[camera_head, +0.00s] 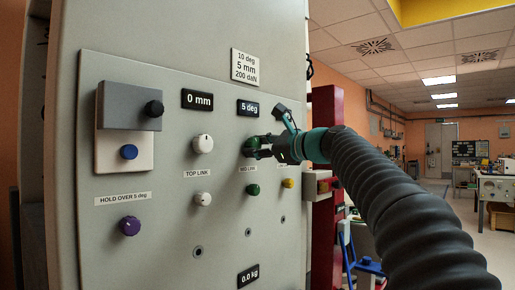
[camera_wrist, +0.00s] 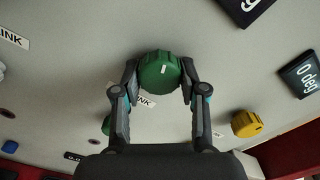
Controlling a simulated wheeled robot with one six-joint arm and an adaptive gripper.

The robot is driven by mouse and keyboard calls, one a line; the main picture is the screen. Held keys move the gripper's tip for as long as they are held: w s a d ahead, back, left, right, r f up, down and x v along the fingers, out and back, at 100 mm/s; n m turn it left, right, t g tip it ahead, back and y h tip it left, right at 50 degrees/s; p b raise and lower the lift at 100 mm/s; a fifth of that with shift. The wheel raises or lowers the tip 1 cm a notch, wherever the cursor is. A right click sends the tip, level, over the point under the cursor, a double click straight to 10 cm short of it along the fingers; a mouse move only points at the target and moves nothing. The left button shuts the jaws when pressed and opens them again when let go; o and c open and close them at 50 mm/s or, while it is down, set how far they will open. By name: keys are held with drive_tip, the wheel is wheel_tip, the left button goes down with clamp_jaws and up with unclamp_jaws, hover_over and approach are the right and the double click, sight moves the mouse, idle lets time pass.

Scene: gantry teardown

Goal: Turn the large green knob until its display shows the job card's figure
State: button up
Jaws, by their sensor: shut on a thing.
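The large green knob (camera_wrist: 160,72) sits between my gripper's (camera_wrist: 161,80) two fingers, which press on its opposite sides; its white mark shows near the middle. In the head view the knob (camera_head: 248,147) is partly hidden behind my gripper (camera_head: 257,146). The black display (camera_head: 248,107) above it reads 5 deg. The job card (camera_head: 245,66) above that reads 10 deg, 5 mm, 200 daN.
A smaller green knob (camera_head: 253,190) sits below, and a yellow knob (camera_head: 288,183) to the right. White knobs (camera_head: 203,144) and a 0 mm display (camera_head: 197,99) are left. A purple knob (camera_head: 129,226) is under a HOLD OVER 5 deg label (camera_head: 123,199).

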drive_tip(key=n+b, duration=0.1)
drive_tip(key=n, duration=0.4)
drive_tip(key=shift+n, duration=0.4)
drive_tip(key=n+b, duration=0.1)
drive_tip(key=n, duration=0.4)
drive_tip(key=shift+n, duration=0.3)
drive_tip(key=o, duration=1.1)
drive_tip(key=shift+r, duration=0.1)
drive_tip(key=shift+o, duration=0.2)
